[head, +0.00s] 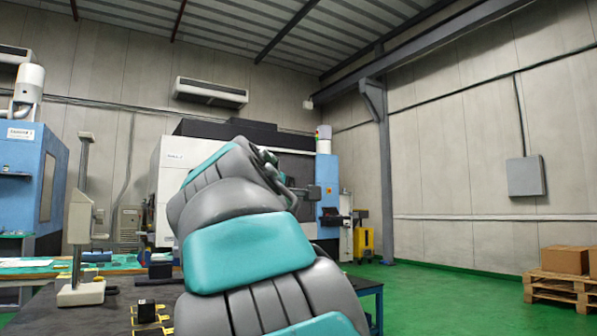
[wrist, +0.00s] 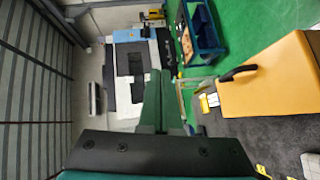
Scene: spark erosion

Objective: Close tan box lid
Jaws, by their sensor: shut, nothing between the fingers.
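The tan box (wrist: 270,80) shows at the right of the wrist view, which is turned on its side. A flat tan face with a black handle (wrist: 238,73) is visible. I cannot tell from this angle how far the lid stands open. My gripper (wrist: 160,76) is shut and empty, its two fingers together in the middle of the wrist view. It is apart from the box, which lies to the right of the fingers. In the head view my arm fills the centre, and neither the fingertips nor the box can be seen.
A dark worktop (head: 35,312) carries a grey stand (head: 82,240) and a small black block (head: 146,310) left of my arm. Behind are a white and black machine (head: 168,165) and a blue machine (head: 55,190). Green floor (head: 450,300) is open at right, with cartons on a pallet (head: 560,285).

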